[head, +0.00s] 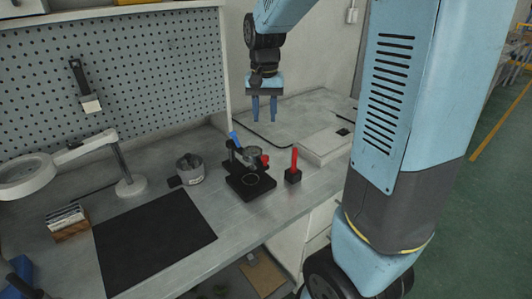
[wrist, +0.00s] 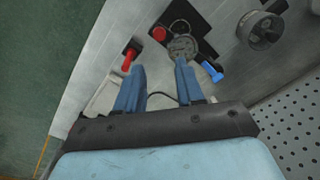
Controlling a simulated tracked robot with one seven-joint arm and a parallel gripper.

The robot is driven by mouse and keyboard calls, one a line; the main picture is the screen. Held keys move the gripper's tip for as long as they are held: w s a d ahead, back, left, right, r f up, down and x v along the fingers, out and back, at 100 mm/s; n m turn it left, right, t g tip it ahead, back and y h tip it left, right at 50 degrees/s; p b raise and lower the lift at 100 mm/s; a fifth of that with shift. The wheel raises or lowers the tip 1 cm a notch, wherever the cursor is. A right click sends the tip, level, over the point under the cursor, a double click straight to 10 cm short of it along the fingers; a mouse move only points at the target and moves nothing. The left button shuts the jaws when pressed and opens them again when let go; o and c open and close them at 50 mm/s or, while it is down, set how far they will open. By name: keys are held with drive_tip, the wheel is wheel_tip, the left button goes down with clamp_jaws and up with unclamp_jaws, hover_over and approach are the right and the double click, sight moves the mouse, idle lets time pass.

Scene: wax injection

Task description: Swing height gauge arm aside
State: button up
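The small black fixture (head: 252,187) stands on the bench, with a bare ring on its base plate. A round grey gauge head (head: 250,155) sits above it, with a red knob (head: 265,160) at its right and a blue handle (head: 234,139) at its back left. I cannot tell exactly which piece is the height gauge arm. In the wrist view, the grey head (wrist: 183,47), red knob (wrist: 159,34) and blue handle (wrist: 212,71) lie ahead of the fingertips. My gripper (head: 264,119) is open and empty, pointing down, above and behind the fixture (wrist: 159,64).
A red-handled tool (head: 294,160) stands in a black block close right of the fixture. A grey metal pot (head: 190,169) is to its left. A black mat (head: 150,240), magnifier lamp (head: 130,186) and white box (head: 325,145) occupy the bench. The pegboard (head: 150,75) rises behind.

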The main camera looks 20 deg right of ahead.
sight(265, 156)
wheel_tip(265, 156, down, 14)
drive_tip(key=shift+r, duration=0.15)
idle(0.4)
clamp_jaws()
idle(0.5)
